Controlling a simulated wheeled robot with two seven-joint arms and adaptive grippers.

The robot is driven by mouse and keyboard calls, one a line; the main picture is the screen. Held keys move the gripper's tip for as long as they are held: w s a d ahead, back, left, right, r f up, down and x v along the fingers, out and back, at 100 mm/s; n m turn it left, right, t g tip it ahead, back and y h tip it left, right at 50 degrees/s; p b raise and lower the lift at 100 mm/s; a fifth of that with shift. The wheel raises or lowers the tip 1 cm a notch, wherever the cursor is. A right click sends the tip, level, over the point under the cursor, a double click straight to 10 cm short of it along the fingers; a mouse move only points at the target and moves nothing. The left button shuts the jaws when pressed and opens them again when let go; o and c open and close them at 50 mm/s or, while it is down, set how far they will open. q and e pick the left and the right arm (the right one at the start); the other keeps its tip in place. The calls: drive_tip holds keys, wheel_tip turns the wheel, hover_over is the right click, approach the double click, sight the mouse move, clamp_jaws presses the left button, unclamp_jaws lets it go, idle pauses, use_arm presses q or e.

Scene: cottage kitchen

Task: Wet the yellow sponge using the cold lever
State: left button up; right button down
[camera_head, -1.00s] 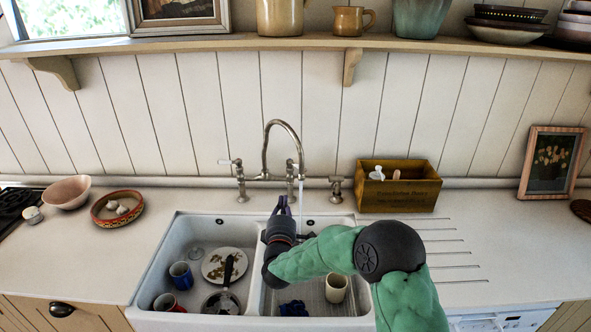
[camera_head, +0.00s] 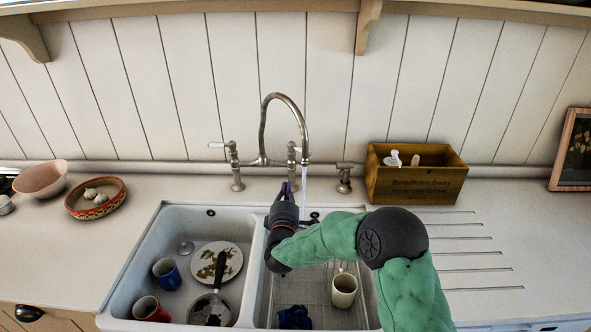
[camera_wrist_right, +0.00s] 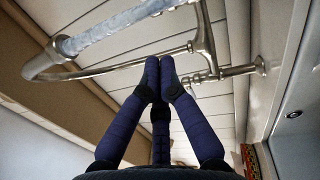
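The metal tap (camera_head: 266,118) stands behind the double sink, with a thin water stream (camera_head: 304,182) falling from its spout. The stream also shows near the camera in the right wrist view (camera_wrist_right: 108,27). One lever (camera_head: 216,145), with a white handle, points left from the left valve. The right valve (camera_head: 292,160) is partly behind my right gripper, and its lever is not clear. My right gripper (camera_head: 290,185) is at the tap's right side, its fingertips together and empty in the wrist view (camera_wrist_right: 161,75). I cannot make out the yellow sponge. My left gripper is out of view.
The left basin holds a dirty plate (camera_head: 232,256), a pan (camera_head: 208,308) and blue and red mugs. The right basin holds a cream mug (camera_head: 344,290) and a dark blue cloth (camera_head: 295,318). A wooden box (camera_head: 415,183) stands right; the ridged drainer (camera_head: 450,252) is clear.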

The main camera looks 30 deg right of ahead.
drive_tip(key=b, duration=0.3)
approach(299, 150)
drive_tip(key=w+a+f, duration=0.1)
drive_tip(key=w, duration=0.3)
drive_tip(key=d, duration=0.2)
drive_tip(key=w+d+b, duration=0.1)
drive_tip(key=shift+d+r, duration=0.35)
drive_tip(key=shift+r, duration=0.05)
drive_tip(key=shift+d, duration=0.1)
